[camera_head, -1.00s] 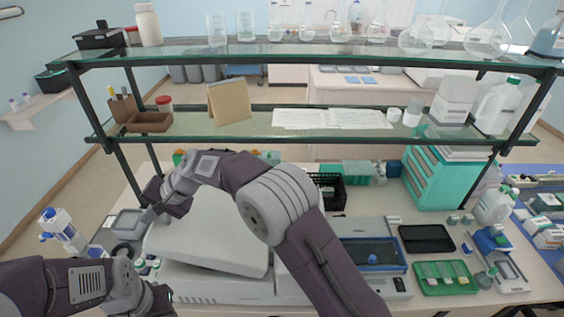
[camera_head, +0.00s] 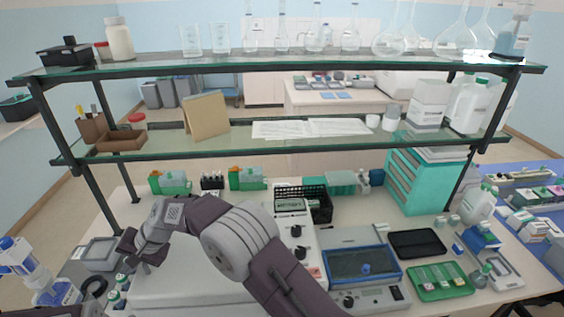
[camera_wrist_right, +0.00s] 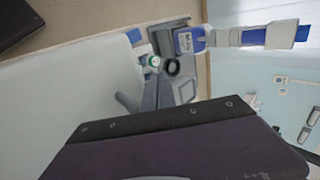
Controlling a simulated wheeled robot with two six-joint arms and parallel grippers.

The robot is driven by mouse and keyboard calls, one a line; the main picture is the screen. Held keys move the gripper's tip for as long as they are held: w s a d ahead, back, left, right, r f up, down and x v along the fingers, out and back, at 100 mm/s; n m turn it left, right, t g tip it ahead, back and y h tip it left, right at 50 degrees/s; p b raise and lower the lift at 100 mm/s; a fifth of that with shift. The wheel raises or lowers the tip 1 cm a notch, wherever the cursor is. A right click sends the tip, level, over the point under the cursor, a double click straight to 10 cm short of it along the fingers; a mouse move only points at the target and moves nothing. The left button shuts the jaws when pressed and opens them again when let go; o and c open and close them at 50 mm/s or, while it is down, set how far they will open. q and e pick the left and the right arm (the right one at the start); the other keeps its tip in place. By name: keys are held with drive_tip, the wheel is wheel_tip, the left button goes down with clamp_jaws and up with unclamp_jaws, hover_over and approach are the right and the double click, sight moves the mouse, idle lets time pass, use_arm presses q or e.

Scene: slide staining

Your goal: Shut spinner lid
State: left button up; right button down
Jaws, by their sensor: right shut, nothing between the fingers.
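The spinner is a large pale-grey machine at the lower left of the head view. Its broad lid (camera_head: 190,270) lies low and nearly flat over the body. My arm hides part of the lid, so I cannot tell whether it is fully latched. My right gripper (camera_head: 140,258) is shut and empty at the lid's left edge, pointing down; I cannot tell whether it touches. The lid also shows as a pale surface in the right wrist view (camera_wrist_right: 75,100). Only part of my left arm shows at the lower left corner; its gripper is out of view.
A device with knobs (camera_head: 297,232) stands right of the spinner, then a blue-windowed bath (camera_head: 362,264), a black tray (camera_head: 417,243) and a green tray (camera_head: 440,281). Small bottles (camera_head: 116,290) stand close to the spinner's left side. A two-level glass shelf (camera_head: 290,148) spans above the bench.

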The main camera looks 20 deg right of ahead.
drive_tip(key=shift+r, duration=0.1)
idle(0.4)
drive_tip(key=w+a+r+p, duration=0.1)
drive_tip(key=a+r+p, duration=0.2)
drive_tip(key=r, duration=1)
drive_tip(key=shift+r, duration=0.15)
